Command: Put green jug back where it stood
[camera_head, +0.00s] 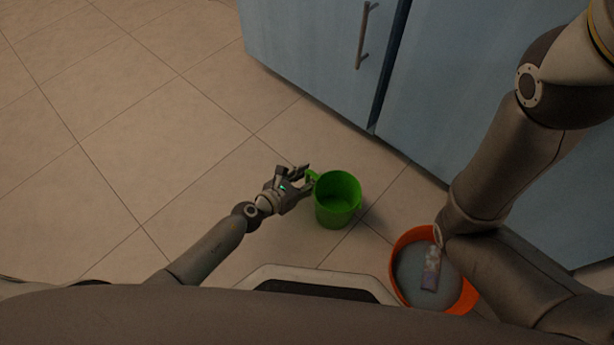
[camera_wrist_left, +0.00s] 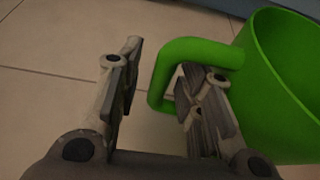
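The green jug (camera_head: 337,212) is upright and looks empty, over the tiled floor in front of the blue cabinets. I cannot tell for sure whether its base touches the floor. Its handle points left, toward my left gripper (camera_head: 304,178). In the left wrist view the jug's body (camera_wrist_left: 285,90) fills the right side. My left gripper (camera_wrist_left: 160,95) is open there, with a gap between its fingers. The handle's outer bar lies between the fingers, and the right finger appears inside the handle loop. My right gripper is not visible; my right arm comes down on the right.
An orange bucket (camera_head: 398,252) with greyish contents stands right of the jug, partly behind my right arm. A pale, purplish object (camera_head: 430,272) lies in it. Blue cabinets (camera_head: 310,50) with a metal handle stand behind. The tiled floor (camera_head: 110,130) at left is clear.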

